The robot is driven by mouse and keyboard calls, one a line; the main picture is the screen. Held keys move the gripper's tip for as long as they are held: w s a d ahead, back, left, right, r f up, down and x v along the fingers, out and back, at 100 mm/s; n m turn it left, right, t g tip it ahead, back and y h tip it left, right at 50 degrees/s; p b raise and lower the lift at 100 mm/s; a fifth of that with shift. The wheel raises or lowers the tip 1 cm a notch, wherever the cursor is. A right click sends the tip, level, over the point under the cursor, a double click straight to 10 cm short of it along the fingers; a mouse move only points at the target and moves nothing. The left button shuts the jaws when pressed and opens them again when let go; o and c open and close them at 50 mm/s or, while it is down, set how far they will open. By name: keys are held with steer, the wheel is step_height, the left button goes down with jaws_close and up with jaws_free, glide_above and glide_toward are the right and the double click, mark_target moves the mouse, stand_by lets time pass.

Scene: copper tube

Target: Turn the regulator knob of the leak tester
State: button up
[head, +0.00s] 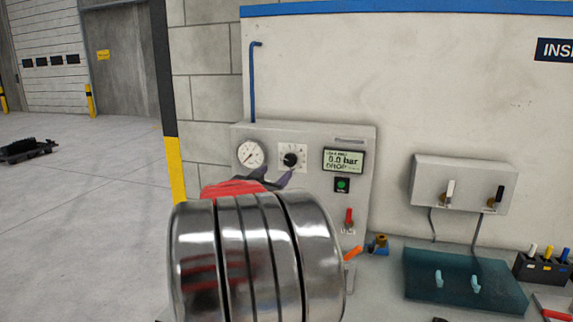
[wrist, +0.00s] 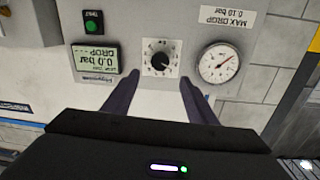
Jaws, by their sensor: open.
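The leak tester (head: 330,210) is a grey box against the wall. Its black regulator knob (head: 290,160) sits on a white scale plate between a round gauge (head: 250,154) and a green display reading 0.0 bar (head: 343,160). In the wrist view, which is upside down, the knob (wrist: 161,61) lies beyond and between the two dark fingers of my gripper (wrist: 161,82). The fingers are apart and empty, close to the panel. In the head view my silver arm link hides most of the gripper and the panel's lower left.
A green button (head: 342,185) and a red lever (head: 349,217) are on the tester's right side. A blue pipe (head: 253,85) rises above it. To the right are a grey wall box (head: 465,183), a teal mat (head: 462,278) and a dark holder (head: 545,268).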

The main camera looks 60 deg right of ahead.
mark_target(289, 161)
steer(key=d, duration=0.7)
steer(key=w+d, duration=0.1)
steer(key=d, duration=0.3)
steer(key=c, duration=1.1)
